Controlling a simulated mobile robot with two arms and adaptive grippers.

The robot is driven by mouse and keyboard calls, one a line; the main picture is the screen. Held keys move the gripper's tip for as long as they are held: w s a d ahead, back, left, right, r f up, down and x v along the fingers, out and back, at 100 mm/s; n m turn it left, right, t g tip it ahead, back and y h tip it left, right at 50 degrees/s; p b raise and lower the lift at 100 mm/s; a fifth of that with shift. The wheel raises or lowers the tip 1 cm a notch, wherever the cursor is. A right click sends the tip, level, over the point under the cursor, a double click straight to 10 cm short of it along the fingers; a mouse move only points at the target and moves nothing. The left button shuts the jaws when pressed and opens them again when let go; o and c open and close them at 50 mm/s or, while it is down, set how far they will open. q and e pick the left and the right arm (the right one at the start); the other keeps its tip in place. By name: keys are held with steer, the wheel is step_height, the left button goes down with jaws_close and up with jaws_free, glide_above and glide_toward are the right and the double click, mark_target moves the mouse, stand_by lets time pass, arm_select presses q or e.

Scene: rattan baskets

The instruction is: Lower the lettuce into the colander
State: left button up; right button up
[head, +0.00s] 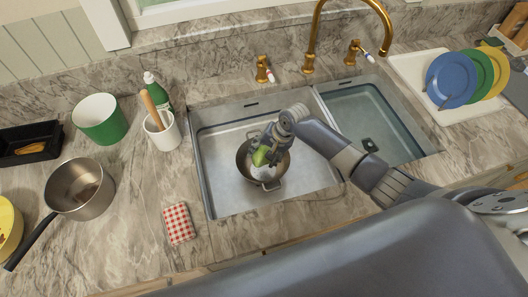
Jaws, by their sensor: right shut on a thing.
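The colander (269,184) is a dark metal bowl with side handles, standing in the left sink basin. The lettuce and the gripper's fingers appear over the colander's opening; from this angle I cannot tell whether the lettuce touches its inside. My left gripper is not in view.
The left sink basin (220,190) has free room around the colander. A gold faucet (312,35) rises behind the sink. A saucepan (80,188), a green pot (100,120), a white utensil cup (162,131) and a checkered cloth (178,223) stand left. Plates (452,80) stand at right.

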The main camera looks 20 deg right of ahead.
steer(key=shift+f+b, duration=0.7)
steer(key=shift+f, duration=0.55)
steer(key=shift+f+b, duration=1.85)
steer(key=shift+f, duration=0.95)
stand_by(0.9)
stand_by(0.4)
steer(key=o, duration=1.3)
steer(key=shift+o, duration=0.2)
steer(key=v, duration=1.2)
